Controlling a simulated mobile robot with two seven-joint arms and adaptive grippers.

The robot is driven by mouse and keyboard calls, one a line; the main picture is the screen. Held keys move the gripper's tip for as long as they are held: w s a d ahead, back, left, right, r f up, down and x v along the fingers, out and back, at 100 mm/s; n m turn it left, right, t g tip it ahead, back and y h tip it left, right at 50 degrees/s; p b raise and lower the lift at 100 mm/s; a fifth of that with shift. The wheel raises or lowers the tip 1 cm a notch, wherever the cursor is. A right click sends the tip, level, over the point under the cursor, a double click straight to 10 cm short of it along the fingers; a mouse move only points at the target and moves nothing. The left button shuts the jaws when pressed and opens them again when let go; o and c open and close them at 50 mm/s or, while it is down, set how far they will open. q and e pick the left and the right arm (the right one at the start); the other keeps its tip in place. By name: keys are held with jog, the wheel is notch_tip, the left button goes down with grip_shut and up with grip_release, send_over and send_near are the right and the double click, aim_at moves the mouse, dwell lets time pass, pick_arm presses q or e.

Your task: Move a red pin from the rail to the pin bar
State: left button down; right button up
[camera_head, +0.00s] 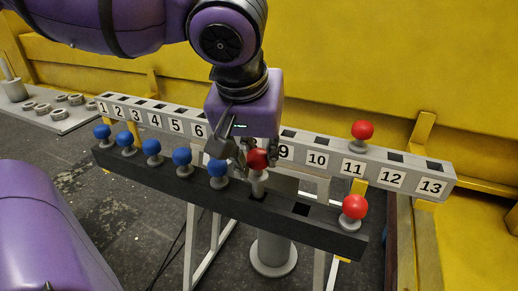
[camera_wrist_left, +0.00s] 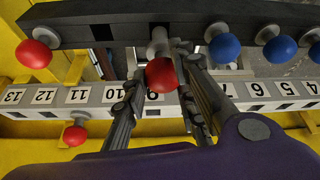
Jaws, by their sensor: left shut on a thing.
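My left gripper (camera_head: 250,160) is shut on a red pin (camera_head: 257,159), which has a round red head and a grey shaft. In the left wrist view the gripper fingers (camera_wrist_left: 165,95) stand on both sides of the pin's red head (camera_wrist_left: 161,76). The pin is upright at a square hole in the dark rail (camera_head: 320,232); whether its tip is still in the hole I cannot tell. Another red pin (camera_head: 354,207) stands at the rail's right end. The pale numbered pin bar (camera_head: 330,160) runs behind the rail. A red pin (camera_head: 362,130) stands in it near 11. My right gripper is not in view.
Several blue pins (camera_head: 182,157) stand along the left of the rail. An empty square hole (camera_head: 301,209) lies right of the held pin. A plate with grey rings (camera_head: 60,112) is at the far left. A yellow wall (camera_head: 400,70) stands behind the bar.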

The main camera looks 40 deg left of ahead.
aim_at(258, 170)
pick_arm(q)
jog(key=shift+f+b, duration=0.8)
jog(key=shift+f, duration=1.3)
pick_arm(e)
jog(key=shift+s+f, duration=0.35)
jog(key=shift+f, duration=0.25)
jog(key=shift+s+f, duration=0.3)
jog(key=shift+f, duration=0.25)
pick_arm(q)
jog(key=c, duration=1.4)
grip_release()
jog(key=shift+o, duration=0.2)
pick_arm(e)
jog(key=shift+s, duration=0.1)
pick_arm(q)
jog(key=v, duration=1.2)
